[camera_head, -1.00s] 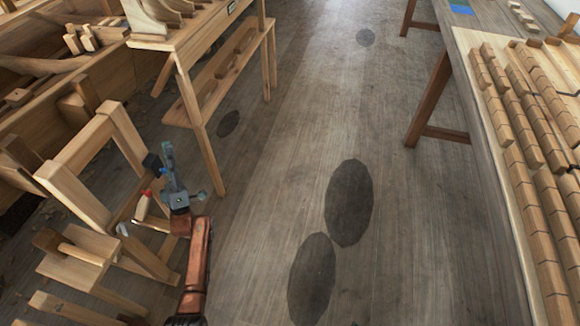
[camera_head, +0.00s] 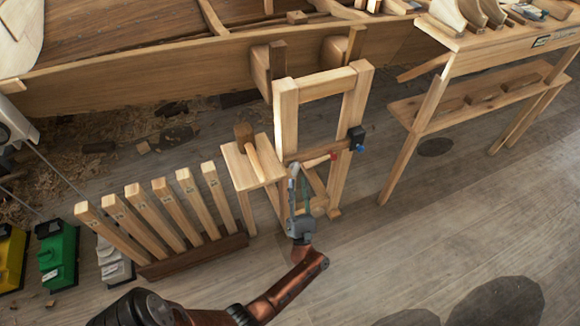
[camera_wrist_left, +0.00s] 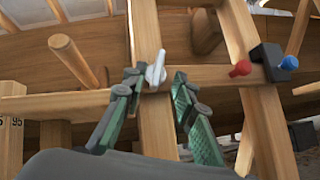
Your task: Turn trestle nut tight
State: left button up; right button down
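The wooden trestle (camera_head: 286,115) stands upright in the middle of the head view. In the left wrist view, a pale metal wing nut (camera_wrist_left: 156,72) sits on the front of its crossbar (camera_wrist_left: 212,77), at an upright post. My left gripper (camera_wrist_left: 156,80) is open, one green finger on each side of the nut; contact cannot be told. In the head view the left gripper (camera_head: 301,196) is low in front of the trestle. A black block (camera_wrist_left: 268,62) with a red knob (camera_wrist_left: 241,68) and a blue knob (camera_wrist_left: 290,62) is on the right post. The right gripper is out of view.
A small wooden stand with a mallet-like peg (camera_head: 256,160) is close left of the trestle. A rack of upright slats (camera_head: 160,215) and coloured boxes (camera_head: 57,255) lie farther left. A workbench (camera_head: 470,100) stands right. Floor in front is clear.

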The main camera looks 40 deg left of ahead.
aim_at(297, 173)
pick_arm(q)
jog(key=x, duration=0.6)
jog(key=shift+a+r, duration=0.1)
jog(key=shift+r, duration=0.05)
grip_shut()
